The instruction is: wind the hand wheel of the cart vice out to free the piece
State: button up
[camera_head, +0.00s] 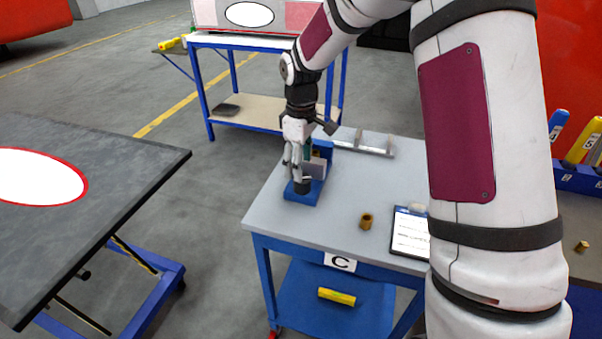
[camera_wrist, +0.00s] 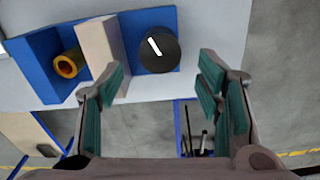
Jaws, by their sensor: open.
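The blue cart vice (camera_head: 298,197) stands near the left edge of the cart top, partly hidden behind my gripper (camera_head: 298,165). In the wrist view, a brass hollow piece (camera_wrist: 69,65) sits between the blue fixed jaw (camera_wrist: 35,65) and the pale sliding jaw (camera_wrist: 100,45); whether both jaws touch it is hard to tell. The round black hand wheel (camera_wrist: 158,50) has a white mark slanting up to the left. My gripper (camera_wrist: 162,77) is open over it, with teal-padded fingers left and right of the wheel, apart from it.
The grey cart top (camera_head: 345,190) also bears a loose brass piece (camera_head: 367,221), a clipboard (camera_head: 410,233) and a metal rack (camera_head: 365,149). A dark table (camera_head: 120,170) stands at left, a blue-framed bench (camera_head: 245,110) behind. A yellow bar (camera_head: 337,296) lies on the cart's lower shelf.

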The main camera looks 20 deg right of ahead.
aim_at(302, 183)
jog(key=shift+a+r, duration=0.15)
jog(key=shift+r, duration=1.05)
jog(key=m, duration=0.2)
jog(key=r+m, duration=0.1)
jog(key=m, duration=0.3)
jog(key=r+m, duration=0.1)
jog(key=m, duration=0.3)
jog(key=shift+d+r+b, duration=0.15)
jog(key=shift+d+b, duration=0.1)
jog(key=shift+b, duration=0.15)
notch_tip(302, 183, down, 11)
jog(key=m, duration=1)
jog(key=shift+s+r+m, duration=0.15)
jog(key=shift+r+m, duration=0.05)
jog(key=shift+m, duration=0.2)
jog(key=shift+c, duration=0.5)
jog(key=c, duration=1.1)
